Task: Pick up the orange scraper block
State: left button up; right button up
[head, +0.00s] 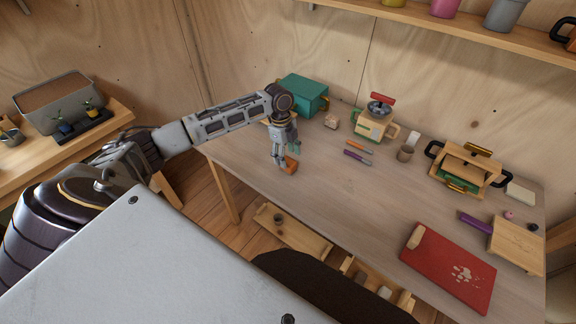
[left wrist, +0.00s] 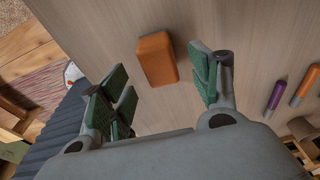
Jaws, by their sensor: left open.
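The orange scraper block (head: 291,165) lies on the wooden table (head: 350,190) near its left front edge. In the left wrist view the orange scraper block (left wrist: 157,59) lies on the tabletop, ahead of and between my spread fingers. My left gripper (head: 282,163) points down right at the block in the head view and partly covers it. In the left wrist view my left gripper (left wrist: 165,88) is open, with green finger pads and nothing between them. I cannot tell how high the fingertips are above the table. My right gripper is not in view.
An orange-handled tool (head: 359,146) and a purple-handled tool (head: 357,157) lie right of the block. A teal box (head: 303,94) stands behind, with a toy mixer (head: 375,122) further right. A red board (head: 448,268) lies at the front right. The table's middle is clear.

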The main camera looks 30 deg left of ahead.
aim_at(288, 161)
pick_arm(q)
jog(key=shift+d+f, duration=0.2)
jog(key=shift+f, duration=1.75)
jog(key=c, duration=1.1)
